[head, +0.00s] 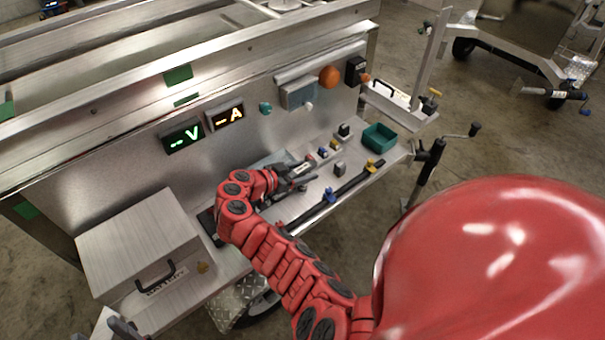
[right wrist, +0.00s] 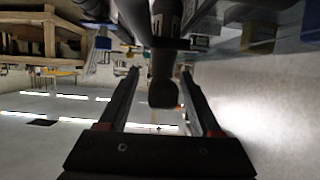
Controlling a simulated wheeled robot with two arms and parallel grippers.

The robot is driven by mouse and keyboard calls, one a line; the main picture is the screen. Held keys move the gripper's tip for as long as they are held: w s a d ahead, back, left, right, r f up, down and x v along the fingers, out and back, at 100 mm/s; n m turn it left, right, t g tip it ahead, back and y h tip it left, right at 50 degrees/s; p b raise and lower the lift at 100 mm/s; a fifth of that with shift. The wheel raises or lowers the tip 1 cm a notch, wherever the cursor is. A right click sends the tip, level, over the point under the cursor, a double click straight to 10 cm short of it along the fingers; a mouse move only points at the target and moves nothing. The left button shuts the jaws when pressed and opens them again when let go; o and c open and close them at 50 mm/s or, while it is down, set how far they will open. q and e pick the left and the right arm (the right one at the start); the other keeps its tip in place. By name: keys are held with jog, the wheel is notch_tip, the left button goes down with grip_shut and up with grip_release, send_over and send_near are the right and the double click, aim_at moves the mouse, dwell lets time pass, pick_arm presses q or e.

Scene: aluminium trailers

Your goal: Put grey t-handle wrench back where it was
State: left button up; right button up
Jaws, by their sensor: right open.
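My right gripper (head: 302,178) is low over the trailer's side shelf, its fingers pointing right. In the right wrist view its two fingers (right wrist: 163,105) stand apart. A dark rounded bar end (right wrist: 163,90) shows between them, with a gap on each side. It may be the grey t-handle wrench, but I cannot tell for sure. In the head view the wrench cannot be told apart from the grey fingers. Dark parts at the lower left edge look like my left gripper (head: 122,328); its jaw opening is unclear.
A black bar with blue and yellow clamps (head: 345,187) lies along the shelf's front. Small blocks (head: 340,168) and a green bin (head: 379,137) stand to the right. A metal box (head: 140,245) stands at left. Lit displays (head: 183,136) are on the panel behind.

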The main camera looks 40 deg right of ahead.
jog(key=shift+a, duration=0.1)
grip_shut()
dwell(0.6)
